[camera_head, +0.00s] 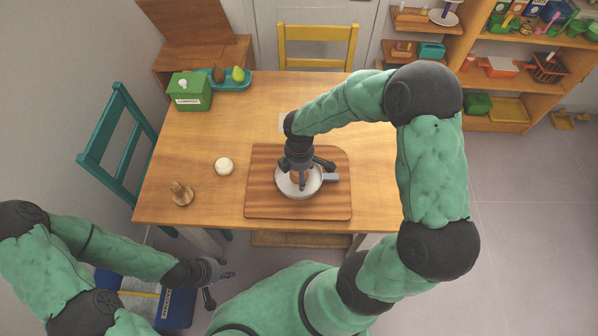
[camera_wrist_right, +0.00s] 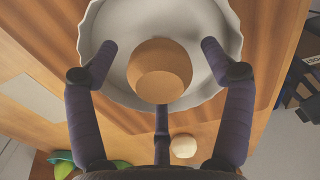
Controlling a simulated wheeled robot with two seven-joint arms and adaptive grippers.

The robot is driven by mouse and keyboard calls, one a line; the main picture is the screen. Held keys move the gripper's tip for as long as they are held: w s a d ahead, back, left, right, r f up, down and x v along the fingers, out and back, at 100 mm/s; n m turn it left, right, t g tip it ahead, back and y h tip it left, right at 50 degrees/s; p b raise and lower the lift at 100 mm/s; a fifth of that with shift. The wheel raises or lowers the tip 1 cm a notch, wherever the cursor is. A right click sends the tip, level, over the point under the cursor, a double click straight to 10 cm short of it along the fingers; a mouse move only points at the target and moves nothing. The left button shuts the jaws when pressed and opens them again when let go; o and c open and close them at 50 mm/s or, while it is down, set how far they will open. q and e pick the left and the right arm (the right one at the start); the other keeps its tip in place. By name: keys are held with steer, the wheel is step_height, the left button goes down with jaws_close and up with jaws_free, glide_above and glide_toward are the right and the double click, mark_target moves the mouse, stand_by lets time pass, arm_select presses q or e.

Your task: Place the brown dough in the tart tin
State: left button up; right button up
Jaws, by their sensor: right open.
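The brown dough (camera_wrist_right: 160,72) is a smooth round lump inside the outline of the pale, fluted tart tin (camera_wrist_right: 222,85) in the right wrist view. In the head view the tart tin (camera_head: 285,190) stands on a striped wooden board (camera_head: 262,205), and the dough is mostly hidden by my gripper. My right gripper (camera_head: 302,180) is directly over the tin, pointing down. Its fingers are spread around the dough, with visible gaps on both sides. My left gripper (camera_head: 220,284) is empty, low in front of the table, with its fingers apart.
A cream dough ball (camera_head: 223,166) and a small wooden object (camera_head: 181,194) lie left of the board. A green box (camera_head: 190,91) and a teal tray (camera_head: 237,86) with fruit stand at the back left. Chairs stand at the left and back. The table's right side is clear.

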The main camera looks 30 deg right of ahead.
step_height(320, 180, up, 12)
steer(key=p, duration=0.4)
